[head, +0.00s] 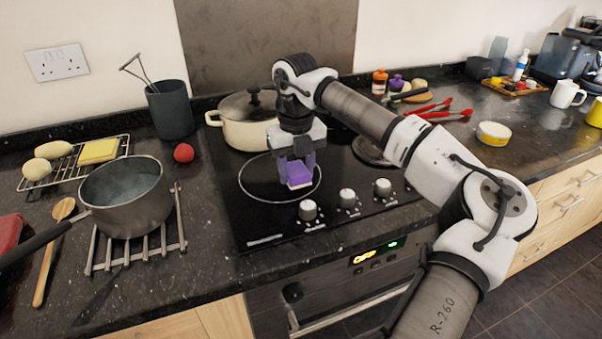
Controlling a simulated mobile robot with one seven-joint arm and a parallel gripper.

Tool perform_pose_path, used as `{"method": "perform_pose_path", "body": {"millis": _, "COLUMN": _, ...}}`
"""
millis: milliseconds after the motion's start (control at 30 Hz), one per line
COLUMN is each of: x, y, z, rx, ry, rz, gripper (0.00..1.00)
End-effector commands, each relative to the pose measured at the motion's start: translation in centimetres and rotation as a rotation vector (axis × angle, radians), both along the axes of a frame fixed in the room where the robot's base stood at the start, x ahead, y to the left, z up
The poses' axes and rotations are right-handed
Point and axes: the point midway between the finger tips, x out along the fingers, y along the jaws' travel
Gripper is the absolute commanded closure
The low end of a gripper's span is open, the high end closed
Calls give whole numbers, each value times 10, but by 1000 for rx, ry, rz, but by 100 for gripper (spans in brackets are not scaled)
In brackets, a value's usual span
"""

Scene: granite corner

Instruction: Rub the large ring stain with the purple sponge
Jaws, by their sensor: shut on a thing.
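My gripper (297,160) is shut on the purple sponge (298,175) and points straight down over the black hob. The sponge has a pale underside and sits low, at or just above the glass; I cannot tell whether it touches. A large pale ring (242,190) shows on the hob glass, with the sponge inside its right part. I cannot tell whether this outline is the stain or a burner marking. My gripper and the sponge hide part of the ring.
A cream lidded pot (245,128) stands right behind the ring. Control knobs (308,210) line the hob's front. A grey saucepan (127,200) rests on a rack to the left, near a red ball (183,153). Red tongs (430,110) lie at the back right.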

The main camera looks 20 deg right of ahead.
Motion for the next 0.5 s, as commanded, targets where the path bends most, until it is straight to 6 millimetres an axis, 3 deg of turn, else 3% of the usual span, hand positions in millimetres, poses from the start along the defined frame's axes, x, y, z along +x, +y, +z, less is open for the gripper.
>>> {"method": "perform_pose_path", "body": {"millis": 500, "x": 7, "y": 16, "z": 49, "rx": 0, "ry": 0, "rz": 12, "gripper": 77}}
